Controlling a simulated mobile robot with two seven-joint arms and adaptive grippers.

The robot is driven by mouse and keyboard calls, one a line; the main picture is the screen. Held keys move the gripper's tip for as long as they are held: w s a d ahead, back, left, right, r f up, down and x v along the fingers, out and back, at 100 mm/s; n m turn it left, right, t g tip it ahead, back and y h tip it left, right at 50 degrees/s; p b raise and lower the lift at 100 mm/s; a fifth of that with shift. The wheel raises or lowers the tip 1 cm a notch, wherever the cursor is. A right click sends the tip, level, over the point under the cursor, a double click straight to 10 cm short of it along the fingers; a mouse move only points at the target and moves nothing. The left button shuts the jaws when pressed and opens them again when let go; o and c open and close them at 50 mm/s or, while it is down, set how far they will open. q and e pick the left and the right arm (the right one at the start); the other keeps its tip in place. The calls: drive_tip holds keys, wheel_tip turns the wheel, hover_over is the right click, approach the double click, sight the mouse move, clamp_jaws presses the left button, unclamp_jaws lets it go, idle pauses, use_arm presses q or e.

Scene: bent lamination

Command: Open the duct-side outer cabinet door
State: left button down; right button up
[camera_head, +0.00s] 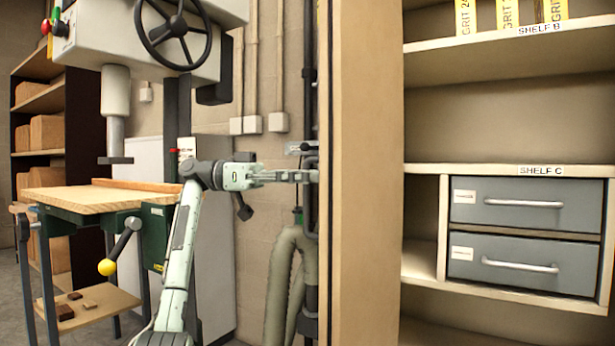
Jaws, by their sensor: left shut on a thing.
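The duct-side cabinet door (366,190) is a tall tan panel seen at a steep angle. It stands open, left of the cabinet's shelves, which are in plain view. My left gripper (306,176) reaches in from the left, with its fingers level and closed together at the door's left edge. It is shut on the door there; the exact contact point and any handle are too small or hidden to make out. My right gripper is not in view.
Grey drawers (525,204) sit under shelf C (482,169); yellow grit packs (508,14) stand on shelf B. A thick duct hose (281,285) hangs close below my left gripper. A drill press with a wooden table (100,199) stands left of my arm.

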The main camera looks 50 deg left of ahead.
use_arm(q)
drive_tip(key=shift+s, duration=0.1)
drive_tip(key=c, duration=1.9)
unclamp_jaws()
drive_tip(key=v, duration=1.2)
